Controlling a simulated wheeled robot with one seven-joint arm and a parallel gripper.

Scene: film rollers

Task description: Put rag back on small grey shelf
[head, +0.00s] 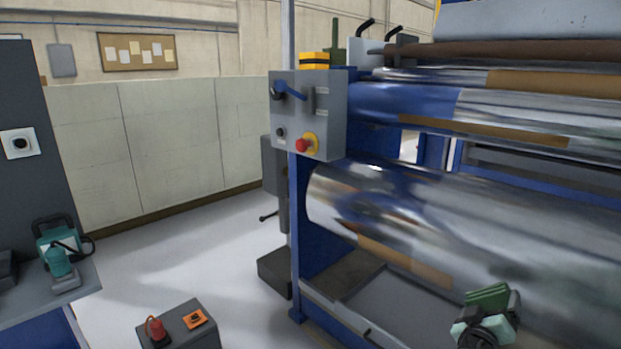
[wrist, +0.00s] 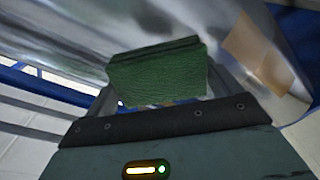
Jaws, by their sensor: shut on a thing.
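A folded green rag (head: 488,297) is held in my gripper (head: 489,308) at the lower right of the head view, in front of the big shiny roller. In the wrist view the rag (wrist: 160,75) fills the space ahead of the gripper, its textured face toward the camera. The gripper is shut on it; the fingertips are mostly hidden behind the rag. A small grey stand (head: 203,335) with a flat top is at the bottom, left of the gripper and well apart from it. A grey ledge (head: 75,300) is at the far left; I cannot tell which one is the small grey shelf.
A red object (head: 155,328) and an orange item (head: 195,319) sit on the small stand. A teal tool (head: 58,260) is on the left ledge. The roller machine (head: 440,230) with its grey control box (head: 318,110) fills the right. Pale floor (head: 190,255) is open between.

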